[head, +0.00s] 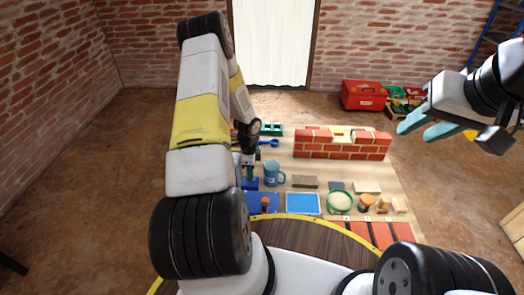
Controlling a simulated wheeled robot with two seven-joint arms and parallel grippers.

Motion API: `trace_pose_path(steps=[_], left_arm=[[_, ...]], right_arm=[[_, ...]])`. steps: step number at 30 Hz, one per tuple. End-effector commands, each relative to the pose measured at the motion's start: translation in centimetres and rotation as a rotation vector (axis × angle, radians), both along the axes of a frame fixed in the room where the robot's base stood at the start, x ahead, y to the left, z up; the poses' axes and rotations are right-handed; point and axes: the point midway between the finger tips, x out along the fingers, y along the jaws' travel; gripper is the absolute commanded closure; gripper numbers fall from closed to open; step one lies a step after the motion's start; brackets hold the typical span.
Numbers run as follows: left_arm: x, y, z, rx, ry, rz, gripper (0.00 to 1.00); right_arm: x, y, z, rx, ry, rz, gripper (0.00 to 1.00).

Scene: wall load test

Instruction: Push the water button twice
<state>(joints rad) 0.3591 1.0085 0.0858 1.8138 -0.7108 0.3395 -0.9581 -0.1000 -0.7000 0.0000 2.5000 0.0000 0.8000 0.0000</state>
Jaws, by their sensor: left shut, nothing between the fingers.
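My left arm reaches up, over and down to the table. Its gripper (249,172) is small, dark and partly hidden behind the arm, with its fingers shut and empty. It points down at a blue object (250,184) at the table's left side, touching or just above it; I cannot tell which. I cannot make out a clearly marked water button; the blue object may be part of it. A light blue tray (303,204) lies nearby. My right gripper (424,126), with teal fingers apart, is open and empty in the air right of the table.
The wooden table (395,170) bears a brick wall (342,146) at the back, a teal mug (273,174), a green-rimmed sieve (340,201) and red bricks (380,235) at the front. A red toolbox (363,95) stands on the floor behind.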

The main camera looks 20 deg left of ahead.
Motion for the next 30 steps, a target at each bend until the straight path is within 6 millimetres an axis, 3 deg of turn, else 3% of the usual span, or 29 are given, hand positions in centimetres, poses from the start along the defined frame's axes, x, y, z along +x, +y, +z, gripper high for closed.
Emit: trace_pose_path(steps=[9, 17, 26, 30], left_arm=[[0.0, 0.0, -0.2, 0.0, 0.0, 0.0, 1.0], [-0.1, 0.0, -2.7, -0.001, 0.001, -0.001, 1.0], [-0.1, 0.1, -2.5, 0.0, 0.0, 0.002, 1.0], [0.3, -0.4, -1.3, 0.002, -0.004, 0.001, 1.0]], right_arm=[[0.0, 0.0, 0.0, 0.0, 0.0, 0.0, 0.64], [0.0, 0.0, 0.0, 0.0, -0.001, 0.0, 0.64], [0.0, 0.0, 0.0, 0.0, 0.0, 0.0, 0.64], [0.0, 0.0, 0.0, 0.0, 0.0, 0.0, 0.64]])
